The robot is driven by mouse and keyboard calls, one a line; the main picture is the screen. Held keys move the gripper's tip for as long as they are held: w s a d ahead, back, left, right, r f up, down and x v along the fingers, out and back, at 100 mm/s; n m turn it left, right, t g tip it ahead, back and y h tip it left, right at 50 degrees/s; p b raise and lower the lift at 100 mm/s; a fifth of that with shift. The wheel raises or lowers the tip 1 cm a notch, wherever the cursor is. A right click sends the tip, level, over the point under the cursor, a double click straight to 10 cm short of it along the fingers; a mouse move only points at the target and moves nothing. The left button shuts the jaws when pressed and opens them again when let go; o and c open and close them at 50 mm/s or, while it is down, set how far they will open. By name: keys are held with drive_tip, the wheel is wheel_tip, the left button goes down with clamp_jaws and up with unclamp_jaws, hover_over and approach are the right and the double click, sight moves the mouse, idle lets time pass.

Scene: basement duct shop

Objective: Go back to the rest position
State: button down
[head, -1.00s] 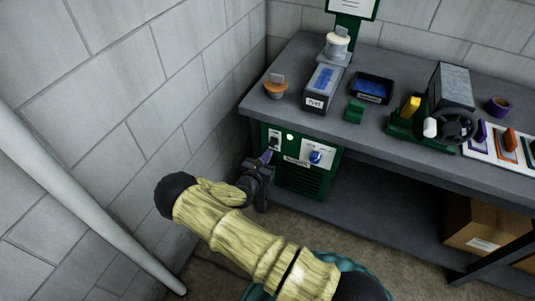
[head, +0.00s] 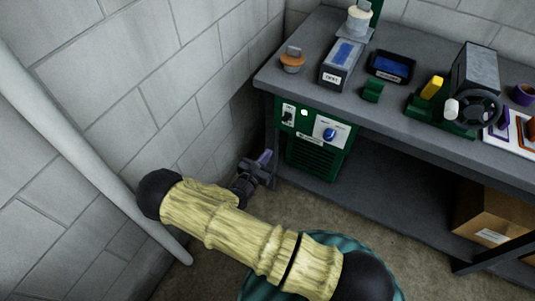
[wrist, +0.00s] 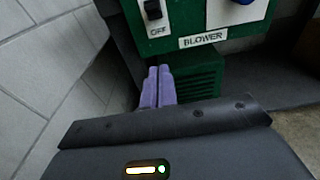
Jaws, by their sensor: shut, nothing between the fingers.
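My gripper (head: 265,158) is shut and empty, in front of and to the left of the green blower unit (head: 316,160) under the bench. Its purple fingers (wrist: 158,86) lie together in the wrist view, with the blower unit (wrist: 203,70) behind them. The blower unit has a black switch (wrist: 153,10) above an OFF mark, a blue knob (head: 329,134) and a lit lamp (head: 304,113).
The grey workbench (head: 400,115) holds bins, a machine with a handwheel (head: 478,108) and an orange-brown bowl (head: 292,63). A cardboard box (head: 490,222) sits on its lower shelf. A pale pipe (head: 85,160) and block wall stand close on the left. Floor shows between arm and bench.

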idle(0.3)
drive_tip(key=s+d+r+m+g+h+p, duration=0.1)
drive_tip(key=s+d+r+m+g+p, duration=0.3)
drive_tip(key=s+d+r+m+g, duration=0.8)
drive_tip(key=s+r+m+y+p, duration=0.2)
drive_tip(key=r+m+y, duration=0.3)
drive_tip(key=r+m, duration=0.3)
drive_tip(key=s+r+m+y+p, duration=0.3)
drive_tip(key=r+m, duration=0.6)
drive_tip(key=r, duration=0.4)
drive_tip(key=shift+s+r+m+y, duration=0.3)
drive_tip(key=shift+s+y, duration=0.5)
drive_tip(key=shift+y, duration=0.2)
drive_tip(key=shift+w+a, duration=0.1)
drive_tip(key=shift+a, duration=0.05)
drive_tip(key=shift+s, duration=0.2)
